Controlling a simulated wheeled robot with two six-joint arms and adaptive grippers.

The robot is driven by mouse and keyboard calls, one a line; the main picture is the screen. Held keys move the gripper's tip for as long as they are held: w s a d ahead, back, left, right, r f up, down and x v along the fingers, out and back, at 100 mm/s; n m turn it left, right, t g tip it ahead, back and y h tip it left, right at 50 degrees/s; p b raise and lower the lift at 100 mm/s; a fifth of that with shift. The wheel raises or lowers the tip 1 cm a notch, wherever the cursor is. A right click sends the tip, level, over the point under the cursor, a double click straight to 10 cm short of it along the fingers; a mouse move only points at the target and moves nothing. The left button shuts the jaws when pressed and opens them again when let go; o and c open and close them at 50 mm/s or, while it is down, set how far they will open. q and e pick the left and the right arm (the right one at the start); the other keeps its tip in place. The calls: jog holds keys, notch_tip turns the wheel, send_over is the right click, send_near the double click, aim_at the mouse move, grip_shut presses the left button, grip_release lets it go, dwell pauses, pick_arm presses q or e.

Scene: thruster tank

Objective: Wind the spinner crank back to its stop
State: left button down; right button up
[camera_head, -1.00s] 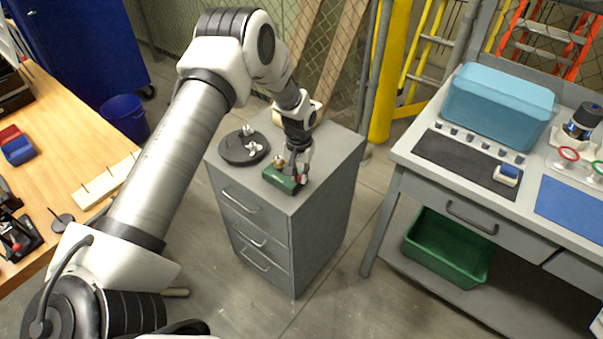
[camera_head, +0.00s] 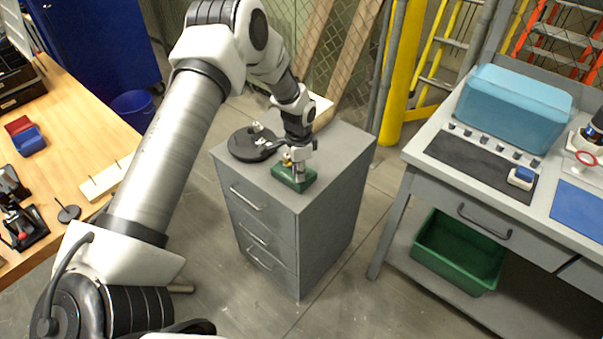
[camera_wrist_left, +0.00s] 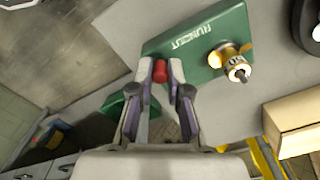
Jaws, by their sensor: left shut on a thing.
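The spinner is a green block (camera_head: 294,181) on top of a grey drawer cabinet. In the left wrist view the block (camera_wrist_left: 189,44) shows white lettering and a brass and steel spindle (camera_wrist_left: 231,60). My left gripper (camera_head: 298,172) points down over the block, beside the spindle. In the left wrist view its fingertips (camera_wrist_left: 160,72) are closed around a small red knob (camera_wrist_left: 160,69), which looks like the crank's handle. The crank's arm between knob and spindle cannot be made out. My right gripper is not in view.
A black round base (camera_head: 250,144) with small metal parts stands behind and left of the block on the cabinet (camera_head: 340,150). A wooden piece (camera_wrist_left: 293,122) lies close by. A wooden table (camera_head: 85,120) stands left, a grey workbench (camera_head: 420,165) right.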

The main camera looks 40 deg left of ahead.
pick_arm(q)
jog(key=shift+a+m, duration=0.3)
jog(key=shift+m, duration=0.9)
jog(key=c, duration=1.1)
grip_release()
notch_tip(320, 180, up, 12)
jog(key=shift+f, duration=0.1)
